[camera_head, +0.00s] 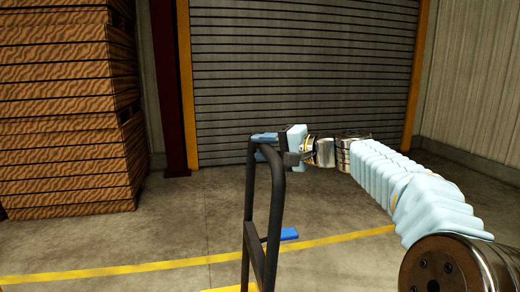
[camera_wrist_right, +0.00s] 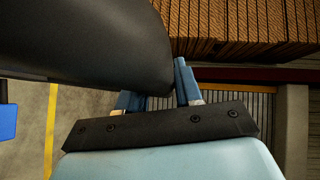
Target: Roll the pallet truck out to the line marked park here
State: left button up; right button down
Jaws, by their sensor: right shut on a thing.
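The pallet truck shows as a dark upright tubular handle frame (camera_head: 276,215) in the middle of the head view. A small blue part (camera_head: 289,234) low behind the frame looks like part of the truck. My right gripper (camera_head: 263,145), with blue fingers, is shut on the top of the handle. In the right wrist view the dark handle bar (camera_wrist_right: 90,40) looms large, and my right gripper's fingers (camera_wrist_right: 158,92) are partly hidden behind it. A yellow floor line (camera_head: 140,268) crosses behind the frame; no "park here" lettering is readable. My left gripper is out of view.
A tall stack of brown slatted crates (camera_head: 65,110) stands at the left. A dark red post (camera_head: 168,90) and a ribbed roller door (camera_head: 300,70) with yellow edges stand at the back. The concrete floor (camera_head: 340,205) between the frame and the door is clear.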

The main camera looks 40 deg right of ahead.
jog(key=c, duration=0.9)
grip_release()
jog(key=shift+s+d, duration=0.1)
jog(key=shift+o, duration=0.2)
jog(key=b+v, duration=0.1)
jog(key=v, duration=1.2)
jog(key=shift+s, duration=0.4)
jog(key=shift+d, duration=0.1)
